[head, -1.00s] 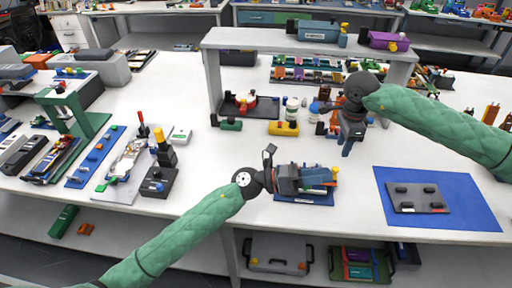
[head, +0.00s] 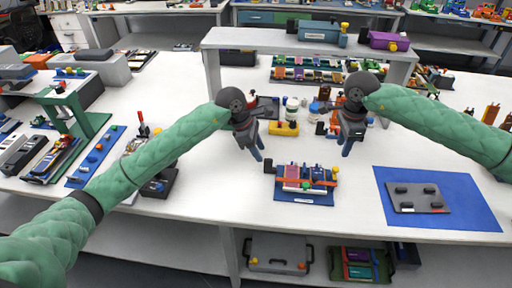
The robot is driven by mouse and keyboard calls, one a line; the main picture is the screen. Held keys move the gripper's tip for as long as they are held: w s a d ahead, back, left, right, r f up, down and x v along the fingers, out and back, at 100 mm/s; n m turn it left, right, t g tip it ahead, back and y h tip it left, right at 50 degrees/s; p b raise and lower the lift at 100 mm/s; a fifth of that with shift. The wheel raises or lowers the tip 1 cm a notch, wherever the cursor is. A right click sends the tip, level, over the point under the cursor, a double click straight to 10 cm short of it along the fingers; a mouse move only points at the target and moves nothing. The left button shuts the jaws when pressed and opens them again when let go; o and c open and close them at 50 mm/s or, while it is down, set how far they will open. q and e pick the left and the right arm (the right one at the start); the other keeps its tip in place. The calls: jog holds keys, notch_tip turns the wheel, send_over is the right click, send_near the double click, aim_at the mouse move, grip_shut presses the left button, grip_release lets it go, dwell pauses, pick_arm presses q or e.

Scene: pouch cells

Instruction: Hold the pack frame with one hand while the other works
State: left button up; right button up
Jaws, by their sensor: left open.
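The pack frame, as I take it, is the small assembly (head: 318,184) with orange, purple and white parts and blue blocks. It sits on a small dark blue mat (head: 297,199) near the table's front edge. My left gripper (head: 259,156) is open and empty, above and to the left of the assembly, apart from it. My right gripper (head: 347,150) hangs above and to the right of the assembly, apart from it. Its fingers overlap in this view, so its opening is unclear, and nothing shows in it.
A grey plate with black pads (head: 417,198) lies on a blue mat (head: 470,205) at the right. Tools and a green press (head: 88,122) stand left. Bare table surrounds the assembly.

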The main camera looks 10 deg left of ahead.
aim_at(265, 163)
pick_arm(q)
jog(key=shift+w+a+x, duration=0.1)
jog(key=shift+a+x, duration=0.1)
jog(key=shift+x, duration=1.65)
jog(key=shift+w+a+x, duration=0.15)
jog(key=shift+x, duration=1.7)
jog(key=shift+f, duration=0.15)
grip_shut()
